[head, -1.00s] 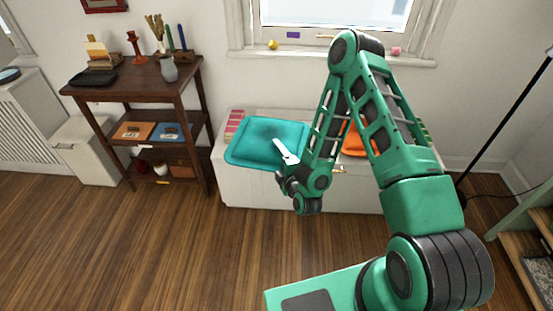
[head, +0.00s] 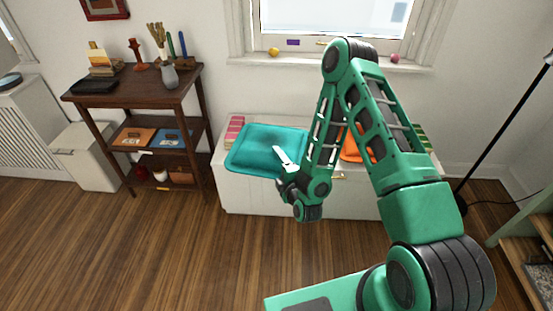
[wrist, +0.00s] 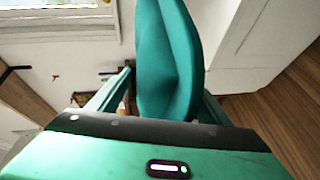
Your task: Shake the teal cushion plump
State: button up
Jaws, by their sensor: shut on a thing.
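The teal cushion (head: 262,148) is a flat, rounded square in the head view, in front of and above the white chest under the window. My gripper (head: 285,158) is at the cushion's right front edge and is shut on it. In the wrist view the cushion (wrist: 168,60) stands edge-on between the two fingers of my gripper (wrist: 165,98). The exact grip point is partly hidden by my gripper. I cannot tell whether the cushion's underside touches the chest.
The white chest (head: 240,195) holds an orange cushion (head: 351,150), partly behind my arm. A dark wooden shelf (head: 140,88) with a vase (head: 169,77) and other items stands to the left. A thin black floor lamp (head: 505,120) stands right. The wooden floor (head: 150,240) in front is clear.

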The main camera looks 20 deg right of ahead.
notch_tip(320, 180, up, 7)
jog(key=shift+r, duration=0.1)
jog(key=shift+f, duration=3.55)
